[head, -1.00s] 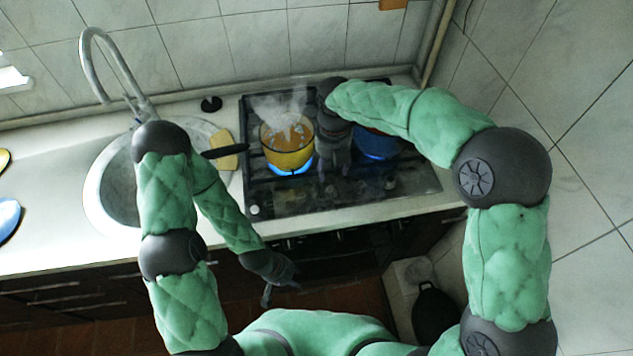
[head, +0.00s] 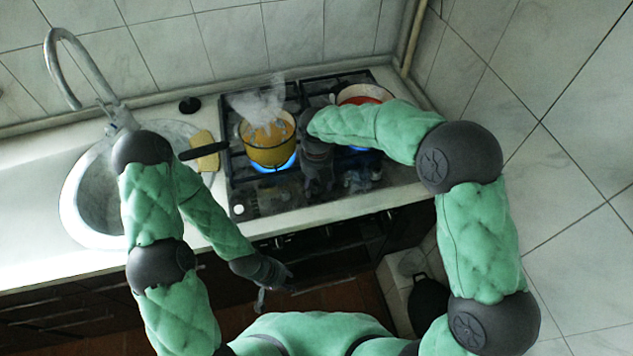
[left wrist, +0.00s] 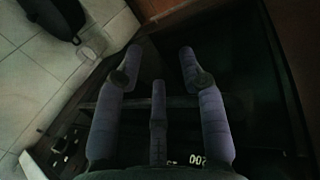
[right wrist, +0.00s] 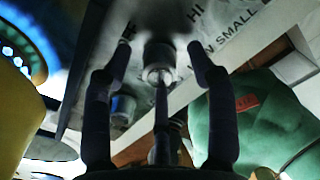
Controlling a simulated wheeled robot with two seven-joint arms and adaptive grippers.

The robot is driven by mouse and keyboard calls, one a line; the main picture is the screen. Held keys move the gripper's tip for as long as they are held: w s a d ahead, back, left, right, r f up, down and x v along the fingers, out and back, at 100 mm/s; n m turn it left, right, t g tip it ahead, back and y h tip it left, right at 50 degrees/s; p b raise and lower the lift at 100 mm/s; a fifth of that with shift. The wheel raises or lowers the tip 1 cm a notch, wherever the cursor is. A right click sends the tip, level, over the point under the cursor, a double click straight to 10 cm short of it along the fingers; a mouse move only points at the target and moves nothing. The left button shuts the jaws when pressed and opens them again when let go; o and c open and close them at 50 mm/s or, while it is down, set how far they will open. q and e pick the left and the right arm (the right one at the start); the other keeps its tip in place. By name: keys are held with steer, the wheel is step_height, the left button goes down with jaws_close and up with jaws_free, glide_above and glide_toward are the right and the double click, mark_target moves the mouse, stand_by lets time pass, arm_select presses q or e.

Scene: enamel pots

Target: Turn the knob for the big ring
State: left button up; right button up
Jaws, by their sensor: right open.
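In the right wrist view, a round knob (right wrist: 158,56) on the stove's front panel stands between the two open fingers of my right gripper (right wrist: 160,50). I cannot tell whether they touch it. Printed letters including "HI" and "SMALL" lie beside it. A second knob (right wrist: 122,107) shows lower left. Which ring each knob serves is unclear. In the head view my right gripper (head: 318,188) points down at the front of the black stove (head: 270,198), right of the yellow pot. My left gripper (head: 274,288) hangs open and empty before the cabinets; its spread fingers show in the left wrist view (left wrist: 160,65).
The yellow pot (head: 268,154) steams over a blue flame, its dark handle (head: 203,149) pointing left. The sink (head: 88,205) is left.

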steer(key=c, duration=1.2)
steer(key=shift+o, duration=0.2)
